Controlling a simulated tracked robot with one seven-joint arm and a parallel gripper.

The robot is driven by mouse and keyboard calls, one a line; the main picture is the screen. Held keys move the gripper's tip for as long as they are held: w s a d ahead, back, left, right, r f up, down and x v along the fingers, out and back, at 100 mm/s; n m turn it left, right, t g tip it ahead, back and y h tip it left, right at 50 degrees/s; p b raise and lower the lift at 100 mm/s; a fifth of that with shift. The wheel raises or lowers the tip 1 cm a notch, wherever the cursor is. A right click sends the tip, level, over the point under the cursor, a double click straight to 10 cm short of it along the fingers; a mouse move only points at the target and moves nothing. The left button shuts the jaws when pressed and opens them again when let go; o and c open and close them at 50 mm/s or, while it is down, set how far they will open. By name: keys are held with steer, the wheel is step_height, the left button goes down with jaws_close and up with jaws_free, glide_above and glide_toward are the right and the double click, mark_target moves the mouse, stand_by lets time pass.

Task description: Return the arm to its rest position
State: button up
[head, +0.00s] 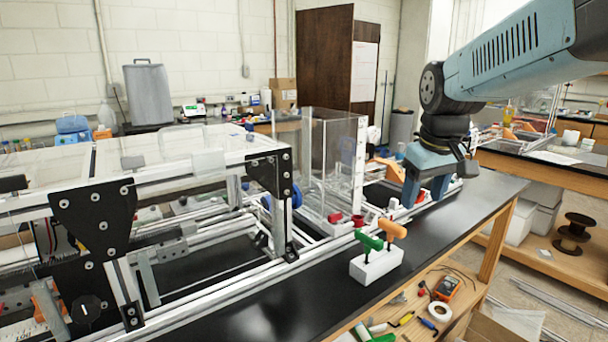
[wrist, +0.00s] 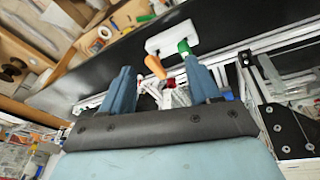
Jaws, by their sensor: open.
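My gripper (head: 427,185) is at the right of the head view, with its two blue fingers pointing down over the far part of the frame's front rail. In the wrist view my gripper (wrist: 160,82) has its fingers apart with nothing held between them. My blue-grey arm reaches in from the upper right. A white block (head: 376,263) stands on the black bench with a green-handled tool (head: 369,241) and an orange-handled tool (head: 393,230) upright in it. My gripper is behind and to the right of this block, apart from it.
The aluminium extrusion frame (head: 180,262) with black corner plates fills the left and middle of the bench. A clear box (head: 333,155) stands behind the rail. The black bench top (head: 455,222) is bare right of the block. A lower wooden shelf (head: 425,322) holds tape and tools.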

steer(key=s+f+m+t, duration=0.1)
steer(key=s+m+t, duration=0.1)
steer(key=s, duration=1)
steer(key=shift+s+f+m+t, duration=0.25)
steer(key=shift+f+m+t, duration=0.1)
steer(key=shift+m, duration=0.35)
